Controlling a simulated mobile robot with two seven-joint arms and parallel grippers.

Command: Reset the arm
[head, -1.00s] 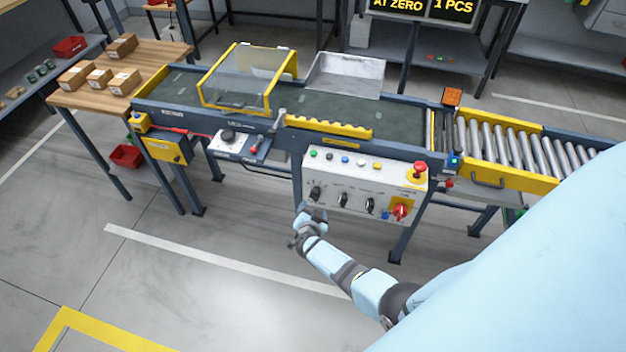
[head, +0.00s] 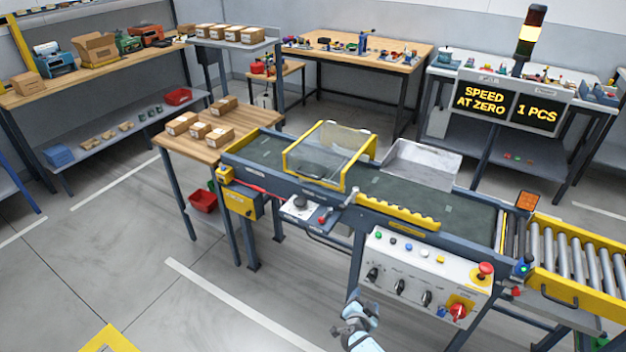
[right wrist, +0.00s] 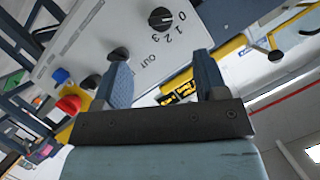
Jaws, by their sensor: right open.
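My right gripper (head: 358,312) is at the bottom of the head view, in front of and below the white control panel (head: 405,262). In the right wrist view its two fingers (right wrist: 165,82) stand wide apart with nothing between them. The panel's black knobs, one with numbers around it, and its red knob (right wrist: 70,103) show beyond the fingers. The panel also carries a red mushroom button (head: 485,269) and a red rotary switch (head: 458,311). My left gripper is not in view.
The conveyor (head: 420,200) has a yellow-framed clear guard (head: 325,155) and a roller section (head: 580,268) at right. Small boxes lie on a wooden table (head: 190,147) at left. A display (head: 508,103) reads "SPEED AT ZERO" and "1 PCS". The floor at lower left is open.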

